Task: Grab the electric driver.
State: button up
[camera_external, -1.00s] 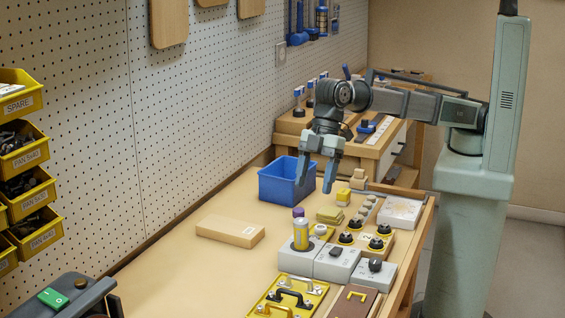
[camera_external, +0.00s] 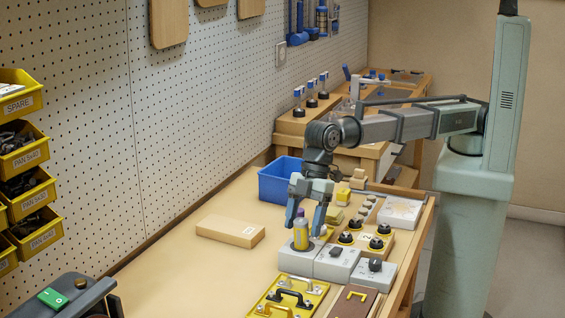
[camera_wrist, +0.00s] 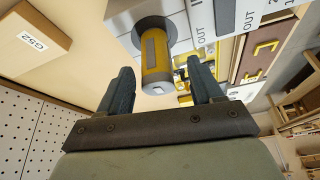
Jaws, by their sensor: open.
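The likely electric driver (camera_external: 300,236) is a yellow cylinder with a grey strip and a purplish top. It stands upright in a grey block (camera_external: 296,262) on the bench. In the wrist view the driver (camera_wrist: 155,62) points its grey end toward me. My gripper (camera_external: 305,218) is open, pointing down over the driver's top, one finger on each side in the external view. In the wrist view my gripper (camera_wrist: 163,78) has the driver in line with the gap, nearer the left finger. No contact shows, and I cannot tell how deep the driver sits between the fingers.
A grey switch block (camera_external: 337,265) adjoins on the right. A yellow tray with handles (camera_external: 285,298) lies in front. Black knobs (camera_external: 376,243) are at the right, a blue bin (camera_external: 279,184) behind. A wooden block (camera_external: 230,231) lies left; the bench around it is clear.

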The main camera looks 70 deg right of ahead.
aim_at(298, 244)
jog(key=x, duration=0.3)
jog(key=shift+w+f, duration=0.15)
grip_shut()
dwell(0.5)
